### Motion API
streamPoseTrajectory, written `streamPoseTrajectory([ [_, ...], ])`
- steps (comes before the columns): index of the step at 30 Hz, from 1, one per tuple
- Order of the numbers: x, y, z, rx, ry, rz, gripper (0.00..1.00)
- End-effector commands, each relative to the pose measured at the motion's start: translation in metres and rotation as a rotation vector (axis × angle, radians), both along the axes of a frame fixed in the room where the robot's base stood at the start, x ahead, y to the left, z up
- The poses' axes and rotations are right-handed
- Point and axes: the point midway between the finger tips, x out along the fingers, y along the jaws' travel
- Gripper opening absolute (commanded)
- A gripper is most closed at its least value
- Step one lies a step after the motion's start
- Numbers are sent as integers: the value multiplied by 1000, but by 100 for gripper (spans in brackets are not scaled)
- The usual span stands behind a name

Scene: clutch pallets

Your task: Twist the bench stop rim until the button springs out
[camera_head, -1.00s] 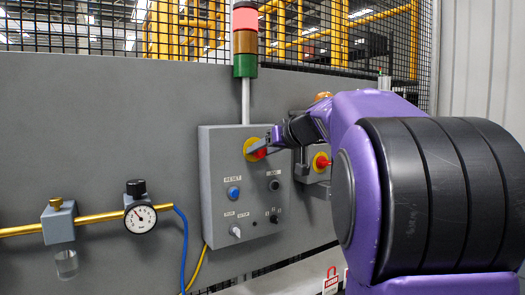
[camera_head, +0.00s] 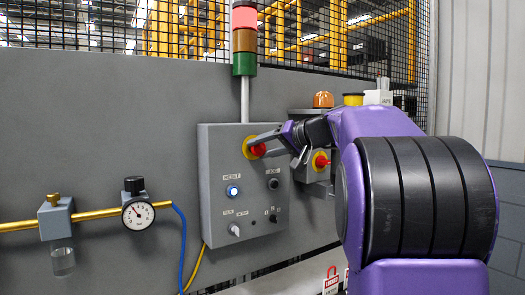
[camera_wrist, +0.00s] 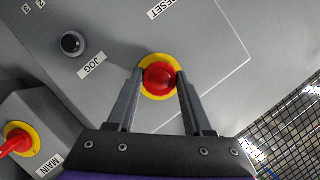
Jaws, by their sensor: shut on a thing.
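The bench stop is a red mushroom button (camera_head: 258,150) with a yellow ring (camera_head: 247,147) on the upper right of the grey control box (camera_head: 215,185). In the wrist view the red button (camera_wrist: 159,79) sits in the middle, with the yellow ring (camera_wrist: 148,92) showing around it. My gripper (camera_wrist: 160,75) is shut on the red button, one finger on each side of its rim. In the head view my gripper (camera_head: 265,144) reaches it from the right and covers part of it. How far the button stands out is hard to tell.
A RESET button (camera_head: 232,190) glows blue-white. A black JOG knob (camera_wrist: 73,43) is nearby. A second box with a red handle on yellow (camera_wrist: 18,140), labelled MAIN, stands close to my gripper. A stack light (camera_head: 244,18) shows red. A gauge (camera_head: 138,215) is at left.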

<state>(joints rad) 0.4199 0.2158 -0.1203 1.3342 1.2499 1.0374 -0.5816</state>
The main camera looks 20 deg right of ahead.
Motion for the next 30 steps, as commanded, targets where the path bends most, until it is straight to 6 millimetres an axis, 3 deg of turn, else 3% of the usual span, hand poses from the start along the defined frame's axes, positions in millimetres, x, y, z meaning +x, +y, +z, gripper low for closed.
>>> streamPoseTrajectory([
  [20, 0, 0, 1, 72, 11, -1, 0],
  [21, 0, 0, 1, 72, 11, -1, 55],
  [26, 0, 0, 1, 72, 12, -1, 82],
  [30, 0, 0, 0, 72, 12, -1, 82],
])
